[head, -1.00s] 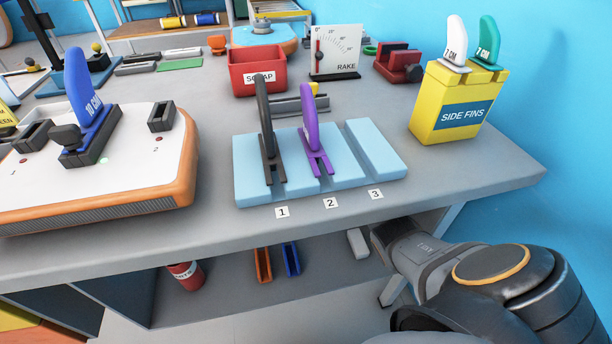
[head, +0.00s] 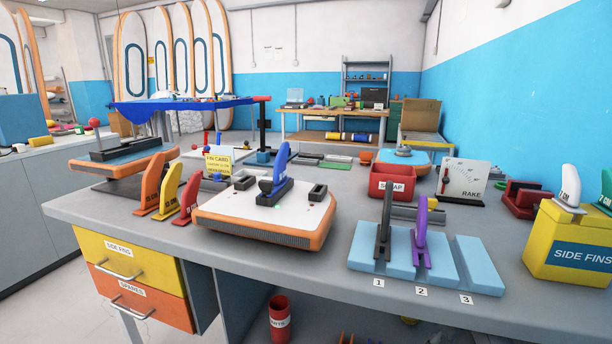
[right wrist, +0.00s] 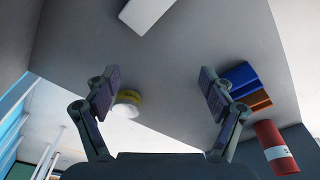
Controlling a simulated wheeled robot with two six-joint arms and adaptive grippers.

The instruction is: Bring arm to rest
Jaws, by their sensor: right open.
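My right gripper (right wrist: 157,88) shows in the right wrist view with its two fingers spread wide apart and nothing between them. It faces the grey underside or shelf area of the workbench. Neither my arms nor my grippers show in the head view. The light blue slotted rack (head: 478,265) on the bench holds a black fin (head: 384,225) in slot 1 and a purple fin (head: 421,235) in slot 2. Slot 3 is empty.
A red cylinder (right wrist: 275,147) and blue and orange pieces (right wrist: 245,78) lie around my right gripper's view. On the bench (head: 330,262) stand a white-orange board piece (head: 230,205), a red scrap bin (head: 391,182) and a yellow side-fins box (head: 560,235).

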